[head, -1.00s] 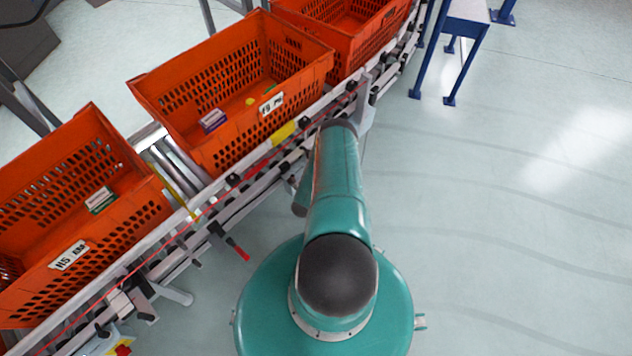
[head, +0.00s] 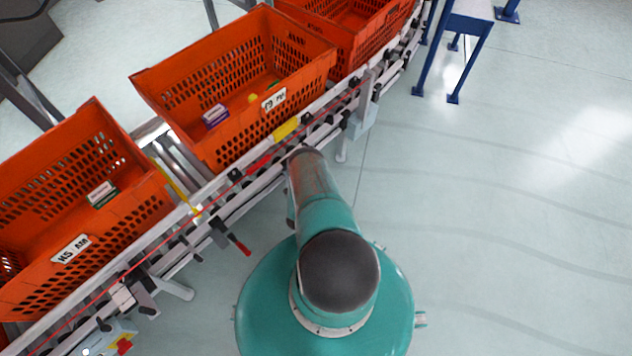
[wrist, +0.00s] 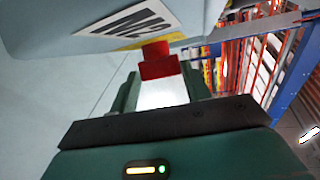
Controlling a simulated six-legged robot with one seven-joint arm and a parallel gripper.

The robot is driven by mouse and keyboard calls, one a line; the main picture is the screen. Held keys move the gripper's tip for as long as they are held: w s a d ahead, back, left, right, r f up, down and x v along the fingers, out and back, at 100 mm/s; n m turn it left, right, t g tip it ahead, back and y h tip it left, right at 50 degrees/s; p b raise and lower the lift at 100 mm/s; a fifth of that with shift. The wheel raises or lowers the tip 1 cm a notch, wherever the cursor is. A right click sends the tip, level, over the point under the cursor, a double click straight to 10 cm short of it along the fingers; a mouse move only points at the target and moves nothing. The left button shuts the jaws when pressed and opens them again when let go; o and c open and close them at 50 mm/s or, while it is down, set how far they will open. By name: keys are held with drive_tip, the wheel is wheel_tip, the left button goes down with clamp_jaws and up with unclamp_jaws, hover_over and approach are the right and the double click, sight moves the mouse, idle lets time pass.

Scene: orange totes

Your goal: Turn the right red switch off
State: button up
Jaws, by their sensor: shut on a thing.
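In the wrist view, my gripper (wrist: 160,88) is shut on a red switch handle (wrist: 158,62), which sits between the two green fingers. The red part is right against the underside of a grey-blue box (wrist: 110,28) with a white label reading "M2". In the head view, my arm reaches to the conveyor's near rail, and the gripper and the held handle are hidden there. A black lever with a red tip (head: 240,245) sticks out from the rail further left. The switch's on or off state cannot be read.
Orange totes with small items stand on the conveyor: one at left (head: 150,220), one in the middle (head: 325,80), one behind (head: 345,50). A blue metal stand (head: 466,28) is at upper right. The floor on the right is clear.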

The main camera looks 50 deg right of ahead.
drive_tip(key=o, duration=1)
drive_tip(key=v, duration=1.3)
drive_tip(key=shift+s+a, duration=0.15)
drive_tip(key=shift+a, duration=0.15)
drive_tip(key=shift+r, duration=0.1)
